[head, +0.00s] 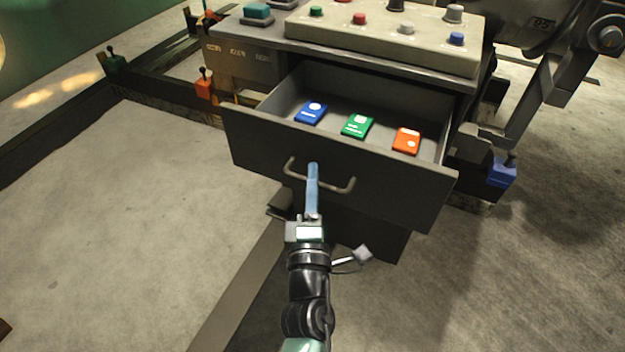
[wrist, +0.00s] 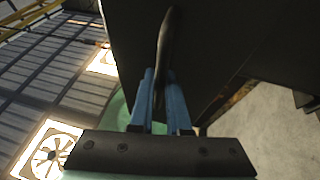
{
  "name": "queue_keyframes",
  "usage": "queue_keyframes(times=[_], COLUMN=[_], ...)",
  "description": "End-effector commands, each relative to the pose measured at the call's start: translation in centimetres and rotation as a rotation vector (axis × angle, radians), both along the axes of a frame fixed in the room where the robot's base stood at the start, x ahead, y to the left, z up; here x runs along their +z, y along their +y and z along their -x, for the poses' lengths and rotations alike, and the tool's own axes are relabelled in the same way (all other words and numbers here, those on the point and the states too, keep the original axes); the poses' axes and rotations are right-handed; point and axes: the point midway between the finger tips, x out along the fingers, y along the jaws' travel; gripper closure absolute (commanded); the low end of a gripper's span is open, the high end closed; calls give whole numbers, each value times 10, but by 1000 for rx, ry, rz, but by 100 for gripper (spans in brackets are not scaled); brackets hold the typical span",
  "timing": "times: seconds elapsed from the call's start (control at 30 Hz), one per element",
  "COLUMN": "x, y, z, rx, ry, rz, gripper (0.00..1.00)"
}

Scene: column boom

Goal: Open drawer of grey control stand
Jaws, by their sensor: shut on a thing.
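The grey control stand (head: 225,65) has its top drawer (head: 250,150) pulled well out toward me. Inside the drawer lie a blue card (head: 311,112), a green card (head: 357,126) and an orange card (head: 407,140). A curved metal handle (head: 337,188) is on the drawer front. My gripper (head: 313,172) is at the middle of the handle, its blue fingers shut on it. In the wrist view, my gripper (wrist: 163,85) has the dark handle (wrist: 166,50) between its two fingers.
Dark rails with an orange block (head: 204,88) run at the left. A blue block (head: 502,171) stands at the right. Concrete floor (head: 120,210) is clear at the left.

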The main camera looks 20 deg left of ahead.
Motion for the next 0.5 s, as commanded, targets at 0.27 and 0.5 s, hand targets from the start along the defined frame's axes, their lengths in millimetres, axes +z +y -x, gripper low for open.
queue_keyframes(times=[0.27,0.5], x=[0,-1], y=[-1,-1], z=[0,3], rx=[-2,-1], ry=[1,2], rz=[0,1], gripper=[73,73])
